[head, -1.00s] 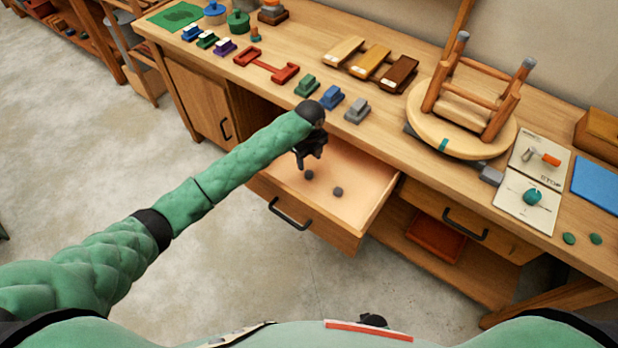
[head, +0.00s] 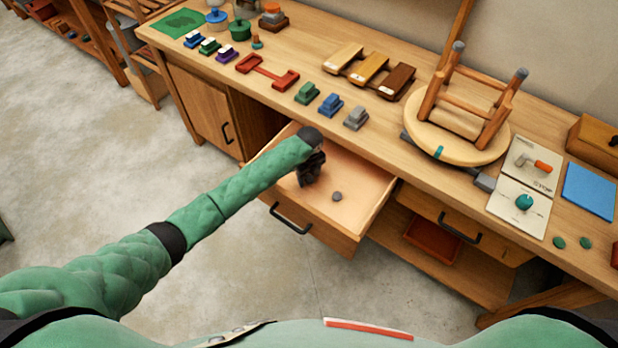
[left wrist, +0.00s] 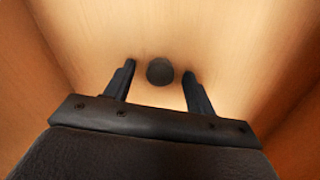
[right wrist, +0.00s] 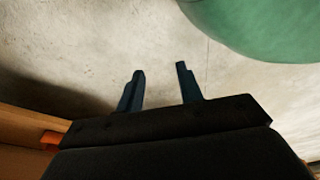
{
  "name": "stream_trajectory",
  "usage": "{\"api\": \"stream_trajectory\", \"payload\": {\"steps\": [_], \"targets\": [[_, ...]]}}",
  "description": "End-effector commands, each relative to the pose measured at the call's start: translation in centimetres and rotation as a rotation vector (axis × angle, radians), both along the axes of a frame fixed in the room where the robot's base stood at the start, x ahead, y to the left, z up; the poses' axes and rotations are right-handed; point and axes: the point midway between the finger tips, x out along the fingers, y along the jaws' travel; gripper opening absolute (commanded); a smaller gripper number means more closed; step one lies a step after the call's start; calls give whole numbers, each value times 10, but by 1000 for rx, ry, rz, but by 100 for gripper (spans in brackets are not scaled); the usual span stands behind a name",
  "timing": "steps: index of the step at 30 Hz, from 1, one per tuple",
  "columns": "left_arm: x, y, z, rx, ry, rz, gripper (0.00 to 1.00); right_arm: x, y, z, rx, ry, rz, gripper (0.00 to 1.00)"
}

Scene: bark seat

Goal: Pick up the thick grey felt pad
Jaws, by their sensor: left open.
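A small round dark grey pad (left wrist: 160,71) lies on the bare floor of the open drawer, between the fingertips of my open left gripper (head: 311,182) as seen in the left wrist view. The fingers stand apart on either side of it, and I cannot tell whether they touch it. In the head view my gripper hides this pad. A second grey pad (head: 337,196) lies to the right in the same drawer (head: 352,172). I cannot judge which pad is thicker. My right gripper (right wrist: 161,70) is open and empty over the concrete floor.
The drawer's side walls and front with its black handle (head: 291,218) surround the left gripper. The bench top above holds colored blocks (head: 330,104), an upturned stool (head: 455,140) and cards (head: 523,204). Floor in front is clear.

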Motion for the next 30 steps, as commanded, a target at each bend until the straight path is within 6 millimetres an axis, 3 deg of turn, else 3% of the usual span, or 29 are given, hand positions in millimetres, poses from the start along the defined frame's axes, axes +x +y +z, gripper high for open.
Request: {"api": "stream_trajectory", "payload": {"steps": [5,12,27,30], "targets": [[0,0,0,0,0,0,55,1,0,0,0,-1,0,36],[0,0,0,0,0,0,8,1,-1,0,-1,0,0,36],[1,0,7,-1,-2,0,7,3,-2,-5,-3,3,0,36],[1,1,18,0,-5,-1,7,24,8,4,6,-20,1,36]]}}
